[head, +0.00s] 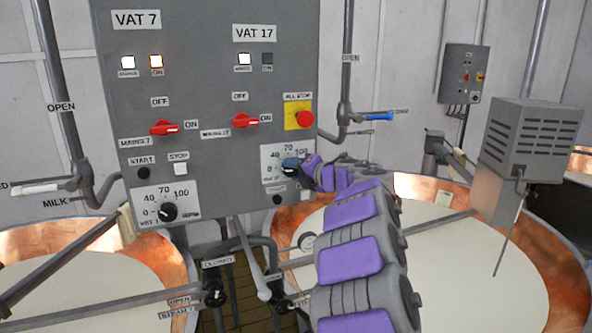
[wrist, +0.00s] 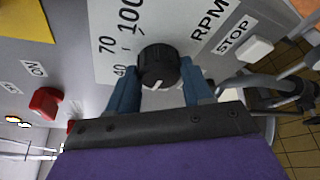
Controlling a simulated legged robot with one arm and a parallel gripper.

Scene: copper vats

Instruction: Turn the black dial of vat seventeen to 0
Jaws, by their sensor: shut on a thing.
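The black dial (wrist: 158,64) of vat seventeen sits on a white scale plate in the wrist view. Its white mark points down toward my gripper, past 40 on the side away from 70. The 0 is hidden. My gripper (head: 298,166) reaches the plate under the VAT 17 label (head: 254,33) in the head view. In the wrist view its two blue fingers are on either side of the dial and shut on it. In the head view the gripper covers most of this dial.
Vat 7's dial (head: 168,211) is at the panel's lower left. Red switches (head: 164,128) and the all-stop button (head: 304,119) are above. A white stop button (wrist: 258,47) is near the gripper. Pipes and valves (head: 214,292) run below the panel, between copper vats (head: 540,268).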

